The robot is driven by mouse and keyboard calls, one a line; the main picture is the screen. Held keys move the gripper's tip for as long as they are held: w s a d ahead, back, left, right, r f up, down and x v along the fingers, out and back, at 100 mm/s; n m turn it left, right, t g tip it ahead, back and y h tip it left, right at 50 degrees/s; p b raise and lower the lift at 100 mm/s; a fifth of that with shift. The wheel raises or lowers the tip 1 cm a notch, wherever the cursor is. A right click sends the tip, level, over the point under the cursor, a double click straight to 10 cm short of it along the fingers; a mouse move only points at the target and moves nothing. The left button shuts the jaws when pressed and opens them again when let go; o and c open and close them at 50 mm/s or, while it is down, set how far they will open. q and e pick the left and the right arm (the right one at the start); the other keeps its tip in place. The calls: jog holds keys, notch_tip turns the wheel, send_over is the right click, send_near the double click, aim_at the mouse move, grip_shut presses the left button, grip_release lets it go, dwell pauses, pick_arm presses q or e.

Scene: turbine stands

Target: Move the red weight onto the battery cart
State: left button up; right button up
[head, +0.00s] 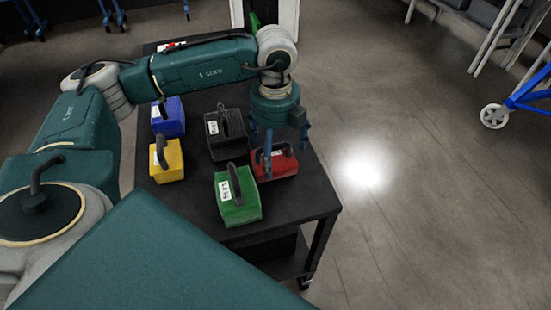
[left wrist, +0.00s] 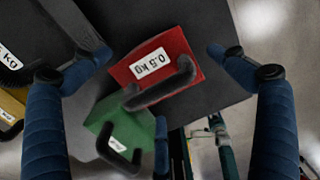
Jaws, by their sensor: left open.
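The red weight (head: 276,163) sits on the black cart near its right edge in the head view, with a dark handle and a white label. In the left wrist view the red weight (left wrist: 156,66) lies between my fingers, its label reading 0.5 kg. My left gripper (head: 283,152) is above it, pointing down. It is open in the left wrist view (left wrist: 160,55), one finger on each side, and not closed on the handle. My right gripper is not in view. I cannot tell which surface is the battery cart.
Beside the red weight stand a green weight (head: 237,197), a black weight (head: 226,134), a yellow weight (head: 166,160) and a blue weight (head: 168,117). The black cart top (head: 300,205) is bare at its front right. A blue frame with a wheel (head: 494,116) stands at the right. Open floor lies between.

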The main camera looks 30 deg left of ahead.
pick_arm(q)
notch_tip(320, 180, up, 8)
jog(key=shift+r+b, duration=0.1)
jog(key=shift+b, duration=0.35)
